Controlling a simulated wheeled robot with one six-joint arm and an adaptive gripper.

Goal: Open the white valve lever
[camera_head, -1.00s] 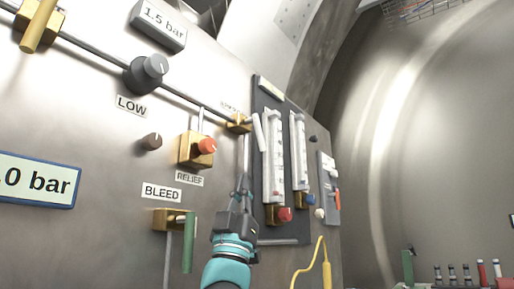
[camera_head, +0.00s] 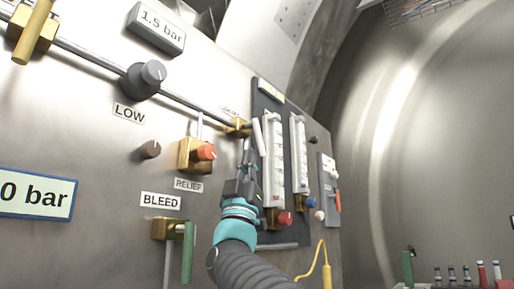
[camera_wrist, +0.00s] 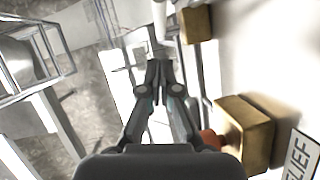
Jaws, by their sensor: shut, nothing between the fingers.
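The white valve lever (camera_head: 259,137) hangs down, slightly tilted, beside a small brass valve block (camera_head: 237,128) on the steel panel. In the wrist view, a white piece that looks like the lever (camera_wrist: 160,17) shows at the top, left of a brass block (camera_wrist: 196,24). My gripper (camera_head: 247,154) is shut and empty, pointing up, just below the brass block and close to the lever's left side. In the wrist view my gripper's fingertips (camera_wrist: 159,70) are together, below the lever in the picture. I cannot tell whether they touch it.
Two flow gauges (camera_head: 274,165) stand right of the lever on a dark plate. The brass relief valve (camera_head: 190,155) with its red knob is left of my gripper; it shows close by in the wrist view (camera_wrist: 244,130). The green bleed lever (camera_head: 188,252) hangs lower left.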

